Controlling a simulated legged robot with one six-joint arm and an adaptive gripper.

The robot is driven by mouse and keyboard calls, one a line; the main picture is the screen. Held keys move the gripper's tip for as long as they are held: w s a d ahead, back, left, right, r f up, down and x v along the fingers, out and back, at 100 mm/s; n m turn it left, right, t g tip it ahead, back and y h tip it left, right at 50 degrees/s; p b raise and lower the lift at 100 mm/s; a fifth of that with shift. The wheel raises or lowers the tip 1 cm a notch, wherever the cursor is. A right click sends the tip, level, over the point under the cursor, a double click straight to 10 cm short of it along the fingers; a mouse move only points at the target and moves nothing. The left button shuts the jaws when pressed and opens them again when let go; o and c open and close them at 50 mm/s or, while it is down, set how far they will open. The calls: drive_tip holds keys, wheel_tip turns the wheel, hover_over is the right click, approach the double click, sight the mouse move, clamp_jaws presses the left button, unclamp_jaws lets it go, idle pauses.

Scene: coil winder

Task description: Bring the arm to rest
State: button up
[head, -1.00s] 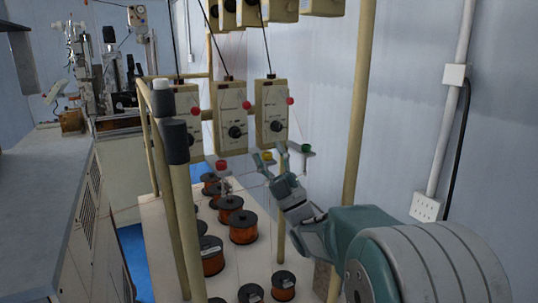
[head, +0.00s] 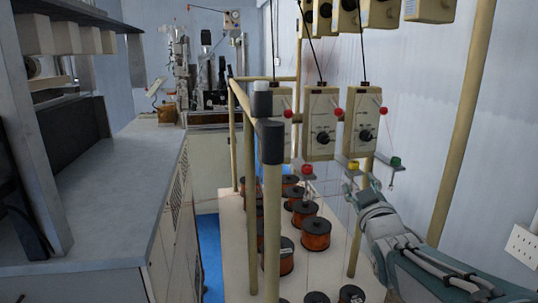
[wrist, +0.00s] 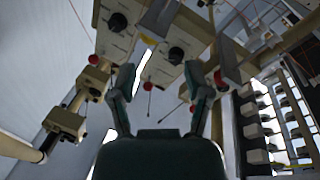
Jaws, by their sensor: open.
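My gripper (head: 358,184) is at the right in the head view, with its fingers raised just below the hanging cream tension boxes. It is open, and I see nothing between its fingers. In the wrist view my gripper (wrist: 158,78) shows two spread fingers pointing up toward the boxes and a red ball. My arm comes in from the lower right corner of the head view. The gripper looks close to the yellow knob (head: 353,166) and green knob (head: 396,161); I cannot tell whether it touches anything.
Tan frame posts (head: 463,125) stand right of the gripper and in the foreground. Cream boxes (head: 362,121) hang above it on the frame. Several copper wire spools (head: 316,233) stand on the pale platform below. A grey bench (head: 120,190) runs along the left. A white wall is close on the right.

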drive_tip(key=s+a+f+m+g, duration=0.1)
drive_tip(key=s+f+m+g, duration=0.2)
drive_tip(key=s+f+g, duration=0.4)
drive_tip(key=s+a+f+m+g, duration=0.2)
drive_tip(key=s+f+g, duration=0.5)
drive_tip(key=s, duration=1.3)
wheel_tip(320, 180, down, 3)
drive_tip(key=shift+a+r+m, duration=0.2)
drive_tip(key=shift+a+m, duration=0.1)
drive_tip(key=shift+m, duration=0.3)
